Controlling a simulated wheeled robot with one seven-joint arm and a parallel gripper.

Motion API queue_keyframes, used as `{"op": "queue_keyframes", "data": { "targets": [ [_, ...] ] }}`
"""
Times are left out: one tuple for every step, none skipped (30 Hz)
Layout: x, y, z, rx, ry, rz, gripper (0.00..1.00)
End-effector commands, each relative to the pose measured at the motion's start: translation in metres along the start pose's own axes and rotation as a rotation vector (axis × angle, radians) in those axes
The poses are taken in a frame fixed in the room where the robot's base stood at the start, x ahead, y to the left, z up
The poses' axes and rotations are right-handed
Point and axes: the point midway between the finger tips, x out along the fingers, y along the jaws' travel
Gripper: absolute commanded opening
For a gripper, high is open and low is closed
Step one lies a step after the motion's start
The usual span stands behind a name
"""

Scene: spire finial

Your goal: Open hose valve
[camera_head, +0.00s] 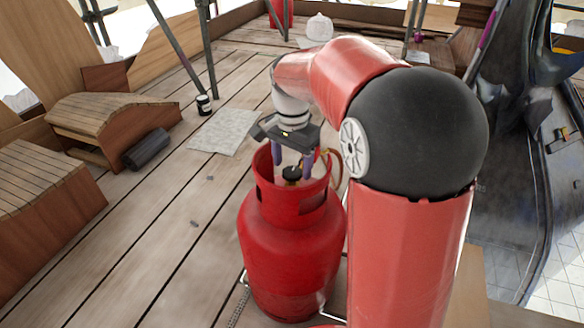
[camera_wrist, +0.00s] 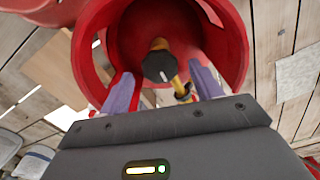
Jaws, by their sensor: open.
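A red gas cylinder (camera_head: 290,245) stands upright on the plank floor, with a red collar around its top. Inside the collar is a dark round valve knob (camera_head: 292,173); it also shows in the wrist view (camera_wrist: 160,66), with brass fittings beside it. A hose (camera_head: 336,160) shows at the collar's right side. My gripper (camera_head: 293,172) points down into the collar from above. Its two purple-grey fingers are apart, one on each side of the knob. In the wrist view my gripper (camera_wrist: 163,85) is open; I cannot tell whether a finger touches the knob.
The collar wall (camera_wrist: 235,45) surrounds the fingers closely. A grey sheet (camera_head: 224,132) lies on the floor behind the cylinder. A dark roll (camera_head: 147,149) and wooden boxes (camera_head: 115,125) stand at the left. The planks left of the cylinder are mostly clear.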

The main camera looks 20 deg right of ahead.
Motion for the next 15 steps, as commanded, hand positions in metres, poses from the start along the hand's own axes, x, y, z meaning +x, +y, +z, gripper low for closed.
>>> {"op": "queue_keyframes", "data": {
  "targets": [
    [0.0061,0.0001,0.0001,0.000,-0.001,0.000,0.64],
    [0.0080,0.0001,0.0001,0.000,0.000,0.000,0.64],
    [0.0101,0.0001,0.0001,0.000,0.000,0.000,0.64],
    [0.0112,0.0001,0.0001,-0.001,0.000,0.000,0.64],
    [0.0120,0.0001,0.0001,-0.001,0.000,0.000,0.64],
    [0.0126,0.0000,0.0001,-0.001,0.000,-0.001,0.64],
    [0.0128,0.0000,0.0000,-0.001,0.000,-0.001,0.64],
    [0.0128,0.0000,0.0000,-0.001,0.000,-0.001,0.64],
    [0.0127,0.0000,0.0000,-0.001,0.001,-0.001,0.64],
    [0.0126,0.0000,0.0000,-0.001,0.001,-0.001,0.64],
    [0.0125,0.0000,0.0000,-0.001,0.001,-0.001,0.64],
    [0.0125,0.0000,0.0000,-0.001,0.001,-0.001,0.64],
    [0.0125,0.0000,0.0000,-0.001,0.000,-0.001,0.61],
    [0.0125,0.0000,0.0000,-0.001,0.000,-0.001,0.57],
    [0.0124,0.0001,0.0000,-0.001,0.000,-0.001,0.52]
  ]
}}
